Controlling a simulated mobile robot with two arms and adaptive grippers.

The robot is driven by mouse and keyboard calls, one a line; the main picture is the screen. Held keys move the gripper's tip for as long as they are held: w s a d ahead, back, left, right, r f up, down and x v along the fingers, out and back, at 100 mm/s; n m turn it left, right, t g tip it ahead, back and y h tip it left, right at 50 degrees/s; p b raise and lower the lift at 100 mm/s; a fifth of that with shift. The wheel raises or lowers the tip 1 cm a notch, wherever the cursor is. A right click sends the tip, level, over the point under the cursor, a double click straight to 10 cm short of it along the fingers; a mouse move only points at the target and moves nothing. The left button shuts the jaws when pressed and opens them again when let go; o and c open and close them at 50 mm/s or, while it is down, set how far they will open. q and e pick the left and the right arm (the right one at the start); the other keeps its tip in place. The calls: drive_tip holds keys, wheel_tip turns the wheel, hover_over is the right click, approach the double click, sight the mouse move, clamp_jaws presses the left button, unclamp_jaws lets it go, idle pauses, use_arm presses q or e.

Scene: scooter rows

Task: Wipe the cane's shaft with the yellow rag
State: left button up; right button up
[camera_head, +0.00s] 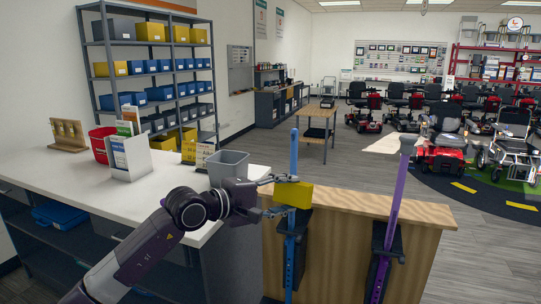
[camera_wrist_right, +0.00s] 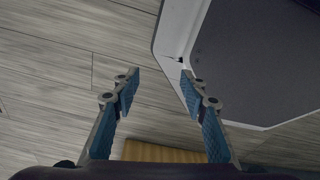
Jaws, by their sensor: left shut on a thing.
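A blue cane (camera_head: 293,154) stands upright at the front of the wooden counter, in a black holder (camera_head: 297,230). A purple cane (camera_head: 397,192) stands to its right, slightly tilted, in a second black holder (camera_head: 386,249). My left gripper (camera_head: 287,194) is shut on the yellow rag (camera_head: 296,195) at the blue cane's shaft. The rag covers a short stretch of the shaft just above the holder. I cannot tell whether it presses on the shaft. In the right wrist view my right gripper (camera_wrist_right: 159,86) is open, with nothing between its fingers.
A white counter (camera_head: 60,174) with a grey bin (camera_head: 228,166), a red basket (camera_head: 101,145) and brochures lies left of the canes. The wooden counter (camera_head: 345,200) runs behind them. Scooters (camera_head: 440,150) stand far right. The right wrist view shows grey floor and a dark, pale-rimmed panel (camera_wrist_right: 250,60).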

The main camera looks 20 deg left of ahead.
use_arm(q)
drive_tip(key=w+a+r+t+y, duration=0.1)
drive_tip(key=a+r+t, duration=0.15)
drive_tip(key=r, duration=0.35)
drive_tip(key=w+a+r+t, duration=0.1)
drive_tip(key=a+r, duration=0.2)
drive_tip(key=r, duration=0.2)
drive_tip(key=shift+n, duration=0.4)
drive_tip(key=w, duration=0.2)
drive_tip(key=w+p, duration=0.1)
drive_tip(key=w, duration=0.3)
drive_tip(key=shift+w+d, duration=0.2)
drive_tip(key=shift+d, duration=0.05)
use_arm(e)
drive_tip(key=shift+s+d+r, duration=0.15)
drive_tip(key=shift+d+r, duration=0.1)
drive_tip(key=shift+r, duration=0.3)
drive_tip(key=shift+d, duration=0.4)
use_arm(q)
drive_tip(key=shift+w, duration=0.95)
use_arm(e)
drive_tip(key=shift+a, duration=0.15)
use_arm(q)
drive_tip(key=shift+d, duration=0.15)
